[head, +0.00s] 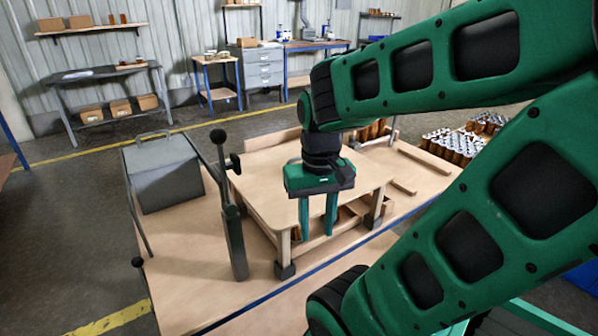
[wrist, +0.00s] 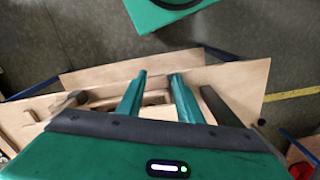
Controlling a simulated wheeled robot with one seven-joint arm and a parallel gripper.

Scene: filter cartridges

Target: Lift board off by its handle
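A pale wooden board (head: 270,175) lies flat on short wooden posts with dark feet, in the middle of the workbench in the head view. I cannot tell whether the fingertips touch the wood. No handle on the board can be made out; my gripper and arm hide part of it. In the wrist view my gripper (wrist: 157,76) shows both fingers apart, with pale wooden pieces (wrist: 215,80) beyond and below them.
A lever with black knobs (head: 236,240) stands close to the board's left side. A grey box with a handle (head: 165,178) sits at the bench's left. Several filter cartridges (head: 455,150) stand at the right, partly behind my arm. Loose wooden strips lie right of the board.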

